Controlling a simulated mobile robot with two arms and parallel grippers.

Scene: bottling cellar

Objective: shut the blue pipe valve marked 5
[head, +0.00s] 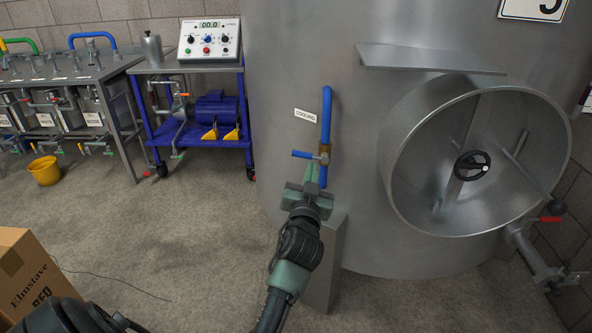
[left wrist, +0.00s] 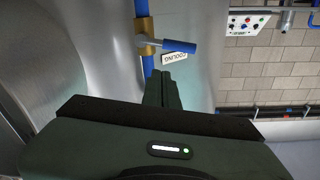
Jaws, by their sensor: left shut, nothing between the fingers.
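The blue pipe (head: 326,110) runs vertically on the front of a big steel tank (head: 285,60), with a brass valve body (head: 324,149) in it. The valve's blue lever (head: 303,155) points left, across the pipe. In the left wrist view the blue lever (left wrist: 180,46) sticks out sideways from the brass body (left wrist: 145,35). A COOLING label (head: 305,115) is beside the pipe; the tank's plate (head: 533,8) is cut off and shows part of a digit. My left gripper (head: 311,172) is shut and empty, just below the lever. My right gripper is not clearly seen.
A round open manway (head: 400,150) with a flat shelf (head: 425,58) above juts out right of the pipe. A blue pump cart (head: 200,142), a steel bench (head: 65,75) and a yellow bucket (head: 44,171) stand left. A cardboard box (head: 30,275) is at front left. Floor between is clear.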

